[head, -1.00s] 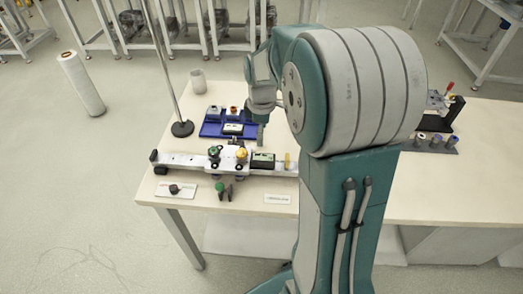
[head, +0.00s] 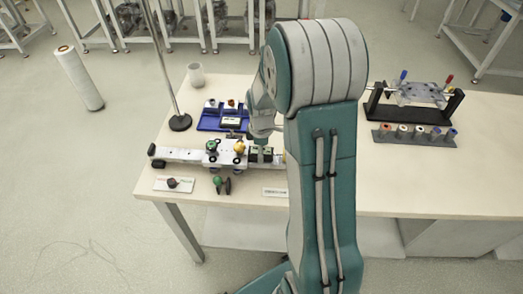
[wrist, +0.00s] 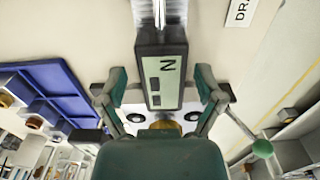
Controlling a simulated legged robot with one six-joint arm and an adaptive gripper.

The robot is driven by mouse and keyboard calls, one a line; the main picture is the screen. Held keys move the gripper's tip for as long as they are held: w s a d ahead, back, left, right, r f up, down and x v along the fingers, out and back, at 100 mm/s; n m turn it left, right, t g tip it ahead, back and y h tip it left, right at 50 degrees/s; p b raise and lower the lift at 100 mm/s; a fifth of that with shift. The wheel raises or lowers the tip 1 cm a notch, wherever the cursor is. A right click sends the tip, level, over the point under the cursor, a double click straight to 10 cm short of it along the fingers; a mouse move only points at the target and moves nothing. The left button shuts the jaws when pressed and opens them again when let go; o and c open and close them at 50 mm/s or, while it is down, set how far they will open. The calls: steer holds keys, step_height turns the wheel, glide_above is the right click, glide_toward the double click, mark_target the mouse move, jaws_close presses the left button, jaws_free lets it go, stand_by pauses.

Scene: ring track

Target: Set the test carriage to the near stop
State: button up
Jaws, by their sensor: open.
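The white rail (head: 187,154) lies along the table's front left part. The test carriage, a white plate (head: 224,160) with a green knob (head: 209,146) and a yellow knob (head: 239,147), sits on it. To its right is a dark gauge with a pale display (head: 267,155). In the wrist view the gauge (wrist: 161,72) shows an "N", with the carriage plate (wrist: 126,107) below it. My gripper (wrist: 160,82) is open, its fingers on either side of the gauge, apart from it as far as I can tell. My arm hides the rail's right end.
A blue tray (head: 207,123) with small parts lies behind the rail. A stand with a round base (head: 180,122) and a grey cup (head: 195,75) are further back. A knob plate (head: 174,184) and green-handled tool (head: 217,183) lie in front. A black fixture (head: 414,111) stands at right.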

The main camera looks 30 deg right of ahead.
steer(key=shift+a, duration=0.2)
jaws_close()
steer(key=s+d, duration=0.3)
steer(key=d, duration=0.1)
steer(key=s+d, duration=0.3)
steer(key=d, duration=0.2)
steer(key=s+d, duration=0.3)
steer(key=d, duration=0.2)
steer(key=shift+s+d, duration=0.2)
steer(key=shift+s, duration=0.2)
steer(key=shift+c, duration=1.5)
jaws_free()
steer(key=o, duration=0.3)
steer(key=shift+s+d, duration=0.1)
steer(key=shift+d, duration=0.2)
